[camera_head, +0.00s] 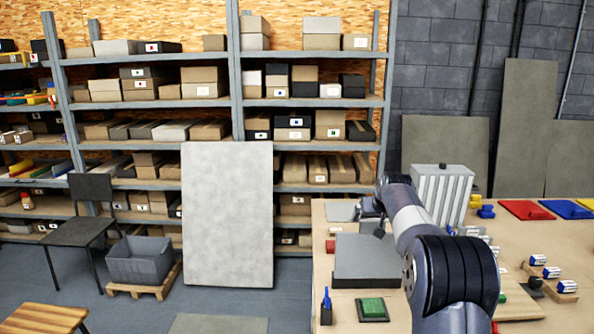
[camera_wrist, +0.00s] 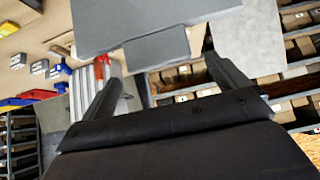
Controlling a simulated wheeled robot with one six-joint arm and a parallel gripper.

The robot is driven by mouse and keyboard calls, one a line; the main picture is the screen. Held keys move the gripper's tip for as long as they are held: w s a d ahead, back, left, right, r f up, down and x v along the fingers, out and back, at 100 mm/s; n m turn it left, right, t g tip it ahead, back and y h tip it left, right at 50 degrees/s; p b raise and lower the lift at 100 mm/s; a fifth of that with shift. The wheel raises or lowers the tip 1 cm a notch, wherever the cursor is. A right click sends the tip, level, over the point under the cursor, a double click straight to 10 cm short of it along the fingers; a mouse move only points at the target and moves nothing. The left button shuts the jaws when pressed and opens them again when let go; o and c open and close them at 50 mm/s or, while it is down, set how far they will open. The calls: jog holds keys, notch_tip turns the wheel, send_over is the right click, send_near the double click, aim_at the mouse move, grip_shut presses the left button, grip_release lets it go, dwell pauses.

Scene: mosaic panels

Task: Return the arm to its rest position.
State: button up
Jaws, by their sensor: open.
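My arm reaches over the wooden workbench (camera_head: 388,313) from the right front. My gripper (camera_head: 368,212) is small and partly hidden by the arm in the head view, near the bench's far left part. In the wrist view my gripper (camera_wrist: 163,75) shows its two dark fingers spread apart, with nothing seen held between them. A large grey slab (camera_head: 362,250) lies on the bench below the arm; a grey slab (camera_wrist: 140,15) also fills the top of the wrist view. A smaller grey plate (camera_head: 339,211) lies at the bench's far left corner.
A ribbed grey-white container (camera_head: 441,190) stands close right of the arm. A green pad (camera_head: 372,308) lies in front of the slab. Red (camera_head: 526,210) and blue (camera_head: 567,209) panels and several small blue-white items lie to the right. A tall pale panel (camera_head: 228,215) stands left of the bench.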

jog(key=shift+p+x, duration=0.35)
jog(key=shift+x, duration=1.05)
